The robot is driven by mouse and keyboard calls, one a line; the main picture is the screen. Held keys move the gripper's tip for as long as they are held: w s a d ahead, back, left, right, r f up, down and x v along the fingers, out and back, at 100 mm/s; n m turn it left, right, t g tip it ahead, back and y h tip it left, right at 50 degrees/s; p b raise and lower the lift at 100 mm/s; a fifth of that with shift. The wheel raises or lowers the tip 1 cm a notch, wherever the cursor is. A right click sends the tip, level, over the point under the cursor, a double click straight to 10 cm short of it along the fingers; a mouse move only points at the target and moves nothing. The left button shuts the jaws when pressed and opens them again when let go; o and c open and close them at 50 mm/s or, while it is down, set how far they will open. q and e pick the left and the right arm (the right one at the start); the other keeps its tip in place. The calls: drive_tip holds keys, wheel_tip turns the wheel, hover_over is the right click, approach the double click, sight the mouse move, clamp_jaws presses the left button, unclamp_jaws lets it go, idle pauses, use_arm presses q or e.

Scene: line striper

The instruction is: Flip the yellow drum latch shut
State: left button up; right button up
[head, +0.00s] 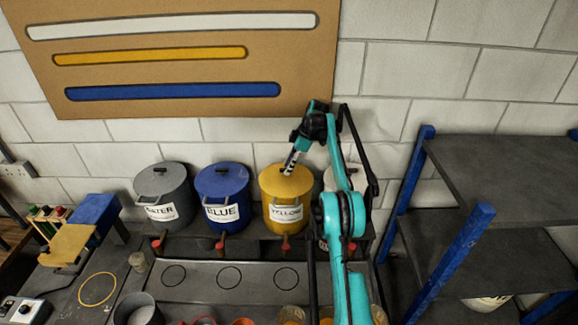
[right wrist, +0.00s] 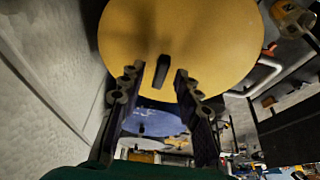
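The yellow drum (head: 284,213), labelled YELLOW, stands on the shelf along the wall. My right gripper (head: 289,170) is over its lid, fingers pointing down. In the right wrist view the round yellow lid (right wrist: 215,45) fills the top, with a small dark upright latch or knob (right wrist: 162,70) on it. The fingertips of my right gripper (right wrist: 157,82) stand apart on either side of this dark piece, with gaps showing. I cannot tell how far above the lid the fingers are. My left gripper is out of view.
The blue drum (head: 222,190) and grey water drum (head: 163,190) stand left of the yellow one. A pale drum (head: 343,177) is partly hidden behind my right arm. Red-tipped taps stick out below. A blue-posted rack (head: 455,265) stands at right.

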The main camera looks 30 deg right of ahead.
drive_tip(key=shift+d+r, duration=0.1)
drive_tip(key=shift+r, duration=0.1)
drive_tip(key=s+d, duration=0.6)
drive_tip(key=d, duration=0.4)
drive_tip(key=shift+s+d+r, duration=0.2)
drive_tip(key=shift+r, duration=0.1)
drive_tip(key=shift+s+f, duration=0.1)
